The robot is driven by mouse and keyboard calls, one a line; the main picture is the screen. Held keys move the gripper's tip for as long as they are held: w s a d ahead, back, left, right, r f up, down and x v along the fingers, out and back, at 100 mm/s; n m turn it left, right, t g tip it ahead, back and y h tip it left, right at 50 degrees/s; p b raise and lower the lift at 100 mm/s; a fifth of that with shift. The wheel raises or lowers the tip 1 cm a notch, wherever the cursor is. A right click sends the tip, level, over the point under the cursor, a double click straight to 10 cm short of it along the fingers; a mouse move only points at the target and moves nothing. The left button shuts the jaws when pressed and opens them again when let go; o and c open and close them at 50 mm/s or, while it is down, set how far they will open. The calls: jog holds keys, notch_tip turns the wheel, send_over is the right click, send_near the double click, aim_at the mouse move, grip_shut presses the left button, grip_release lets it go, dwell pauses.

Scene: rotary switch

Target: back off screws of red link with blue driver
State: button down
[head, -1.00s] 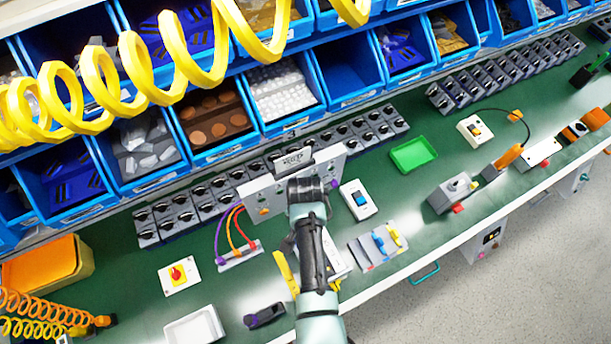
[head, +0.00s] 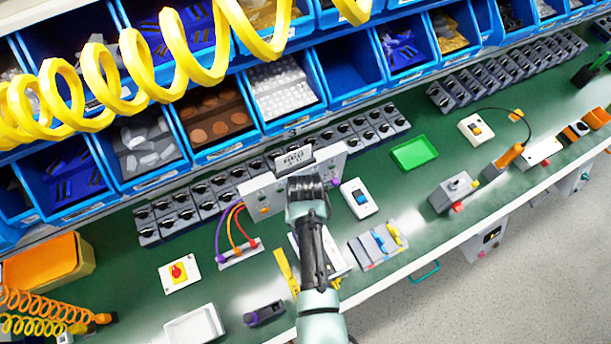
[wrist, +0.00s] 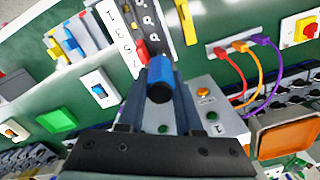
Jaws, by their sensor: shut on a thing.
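My gripper (wrist: 160,88) is shut on the blue driver (wrist: 160,76), whose round blue handle shows between the fingers in the wrist view. The driver's tip is hidden. Just past the fingers a small red piece (wrist: 141,52), probably the red link, sits on a lettered white and dark strip (wrist: 120,28). Its screws are too small to make out. In the head view my gripper (head: 305,187) is in front of the grey panel (head: 264,198), and my arm hides the driver and part of the strip (head: 338,254). I cannot tell whether the driver touches the link.
A grey rack (head: 365,252) with blue and yellow pieces stands right of the strip. A switch plate (head: 360,198), a green tray (head: 414,153) and a terminal with coloured cables (head: 241,255) are nearby. Blue bins and a yellow coiled hose (head: 120,85) are behind.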

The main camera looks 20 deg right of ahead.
jog(key=n, duration=0.4)
jog(key=shift+n, duration=0.3)
jog(key=n, duration=0.3)
jog(key=shift+a+n, duration=0.1)
jog(key=shift+n, duration=0.7)
